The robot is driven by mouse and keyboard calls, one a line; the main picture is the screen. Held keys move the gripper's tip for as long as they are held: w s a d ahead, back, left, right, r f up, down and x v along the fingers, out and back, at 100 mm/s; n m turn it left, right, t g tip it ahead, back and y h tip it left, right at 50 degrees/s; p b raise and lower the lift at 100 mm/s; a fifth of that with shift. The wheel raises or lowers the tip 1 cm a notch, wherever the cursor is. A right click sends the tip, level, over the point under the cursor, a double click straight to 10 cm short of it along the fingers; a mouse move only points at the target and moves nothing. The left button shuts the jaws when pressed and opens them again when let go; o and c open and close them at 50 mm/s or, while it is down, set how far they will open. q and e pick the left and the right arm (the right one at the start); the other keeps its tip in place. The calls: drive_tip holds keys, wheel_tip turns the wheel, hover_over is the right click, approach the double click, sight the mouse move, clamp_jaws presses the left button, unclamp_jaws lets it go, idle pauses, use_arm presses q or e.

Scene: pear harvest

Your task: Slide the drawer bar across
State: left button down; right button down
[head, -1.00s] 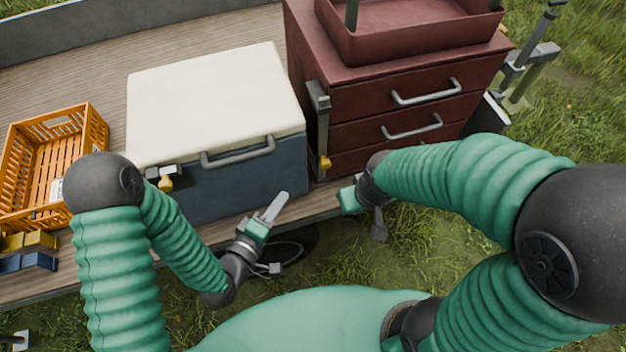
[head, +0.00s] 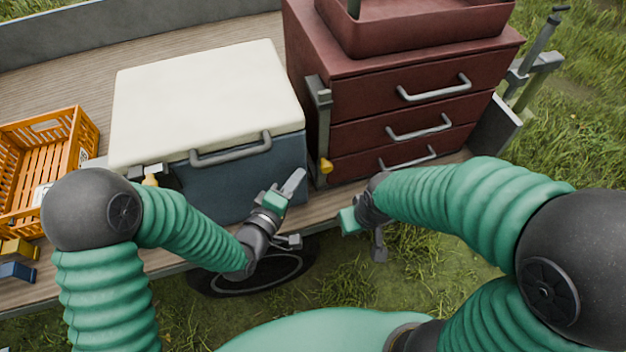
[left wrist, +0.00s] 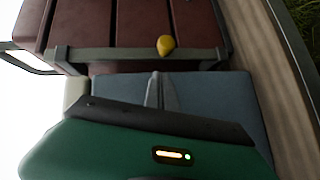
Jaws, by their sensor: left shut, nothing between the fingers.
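The drawer bar (head: 321,120) is a grey upright bar at the left front edge of the dark red drawer cabinet (head: 350,90). A yellow knob (head: 326,166) sits near its lower end. In the left wrist view the bar (left wrist: 110,55) runs across the picture, with the yellow knob (left wrist: 165,45) on it. My left gripper (head: 294,183) is shut and empty, in front of the blue cooler and left of the knob. Its fingertips (left wrist: 157,77) point toward the bar, and I cannot tell whether they touch it. My right gripper (head: 350,220) is below the cabinet's front; its fingers are unclear.
The blue cooler (head: 220,185) with a cream lid stands left of the cabinet, its grey handle (head: 230,150) sticking out. An orange crate (head: 70,125) is at far left. Drawer handles (head: 435,88) protrude from the cabinet. The wooden trailer bed (head: 200,50) ends above grass.

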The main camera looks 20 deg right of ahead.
use_arm(q)
drive_tip(key=shift+w+d+f, duration=0.1)
drive_tip(key=shift+d+f, duration=0.1)
drive_tip(key=shift+d, duration=0.5)
drive_tip(key=shift+w+d+f, duration=0.1)
drive_tip(key=shift+d+f, duration=0.05)
drive_tip(key=shift+d, duration=0.6)
drive_tip(key=shift+w+d+f, duration=0.1)
drive_tip(key=shift+d+f, duration=0.1)
drive_tip(key=shift+d, duration=0.5)
drive_tip(key=d, duration=0.3)
drive_tip(key=shift+d+b, duration=0.25)
drive_tip(key=shift+b, duration=0.15)
drive_tip(key=shift+a+r, duration=0.1)
drive_tip(key=shift+s+a, duration=0.15)
drive_tip(key=shift+s, duration=0.05)
drive_tip(key=p, duration=1.2)
approach(330, 167)
drive_tip(key=v, duration=0.9)
drive_tip(key=shift+f, duration=0.2)
